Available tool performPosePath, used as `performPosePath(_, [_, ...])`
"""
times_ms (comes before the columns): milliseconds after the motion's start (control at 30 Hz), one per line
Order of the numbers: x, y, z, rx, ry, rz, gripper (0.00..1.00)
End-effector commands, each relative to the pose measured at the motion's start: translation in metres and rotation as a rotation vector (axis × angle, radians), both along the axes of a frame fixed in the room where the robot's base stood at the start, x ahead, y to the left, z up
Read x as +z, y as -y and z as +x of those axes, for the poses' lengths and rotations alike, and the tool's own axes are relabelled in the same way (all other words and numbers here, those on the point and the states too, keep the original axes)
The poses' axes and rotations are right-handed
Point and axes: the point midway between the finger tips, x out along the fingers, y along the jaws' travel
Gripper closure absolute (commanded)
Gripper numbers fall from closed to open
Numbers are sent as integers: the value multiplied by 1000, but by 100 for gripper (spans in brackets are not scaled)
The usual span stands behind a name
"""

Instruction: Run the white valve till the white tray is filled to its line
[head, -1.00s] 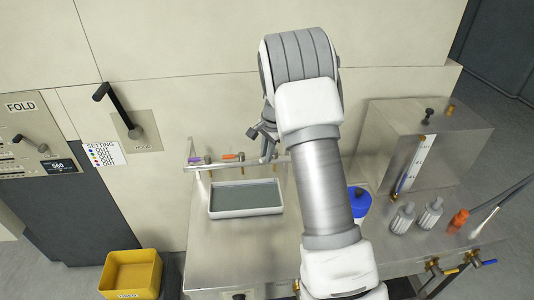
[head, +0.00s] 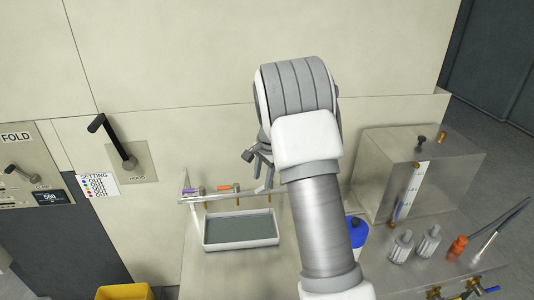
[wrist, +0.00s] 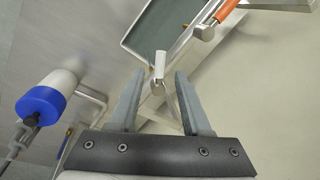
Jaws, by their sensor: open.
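The white tray (head: 240,244) sits on the steel bench below a rail of valves, with a flat grey-green surface inside. Its fill line and exact level cannot be made out. Its corner also shows at the top of the wrist view (wrist: 128,42). A small white valve handle (wrist: 159,62) stands between and just beyond my fingertips in the wrist view. My gripper (wrist: 161,76) is open, with a finger on either side of the handle's line; contact cannot be told. In the head view my gripper (head: 258,157) is partly hidden by my arm, at the rail's right end.
An orange valve handle (head: 224,188) and a purple one (head: 192,190) are further left on the rail. A blue-capped white bottle (head: 357,230) stands right of my arm. A steel tank (head: 400,165), grey bottles (head: 402,246) and an orange item (head: 457,246) are at right.

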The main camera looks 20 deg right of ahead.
Motion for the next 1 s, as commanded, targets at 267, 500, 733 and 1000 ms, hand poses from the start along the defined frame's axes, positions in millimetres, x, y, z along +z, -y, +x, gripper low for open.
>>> performPosePath(267, [69, 5, -12, 0, 5, 0, 52])
performPosePath(500, [118, 9, -21, -1, 4, 0, 52])
performPosePath(733, [139, 11, -25, -1, 2, 0, 52])
performPosePath(1000, [141, 11, -26, -1, 1, 1, 52])
